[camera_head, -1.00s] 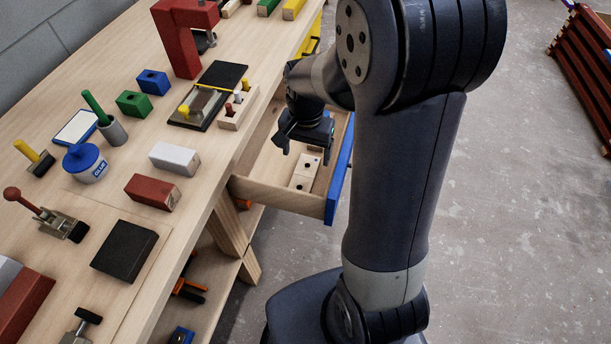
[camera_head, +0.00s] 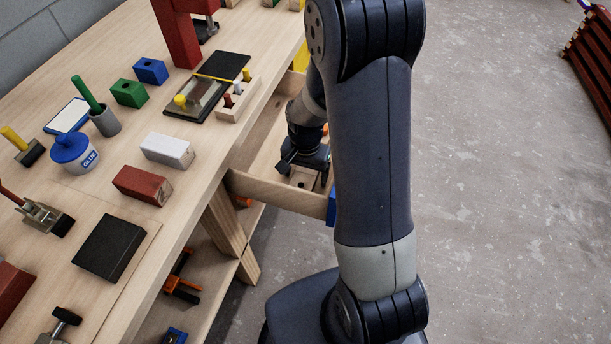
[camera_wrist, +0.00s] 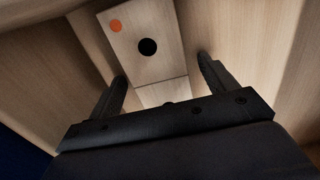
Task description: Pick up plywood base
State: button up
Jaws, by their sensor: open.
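The plywood base (camera_wrist: 163,30) is a pale wooden block with a black round hole and an orange dot. It lies in the open drawer (camera_head: 275,190), and a small part of it shows in the head view (camera_head: 302,178). A second pale wooden piece (camera_wrist: 162,92) adjoins it in the wrist view, partly hidden by my gripper. My gripper (camera_wrist: 160,68) is open, with one finger on each side of the wooden pieces. In the head view my gripper (camera_head: 303,168) is down inside the drawer. Contact between fingers and wood cannot be told.
The drawer walls stand close around my gripper. The workbench beside it holds a white block (camera_head: 167,150), a red-brown block (camera_head: 142,185), a glue pot (camera_head: 75,153), a black pad (camera_head: 108,248) and a red clamp frame (camera_head: 180,35).

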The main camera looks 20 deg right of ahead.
jog(key=c, duration=1.1)
jog(key=shift+r, duration=0.15)
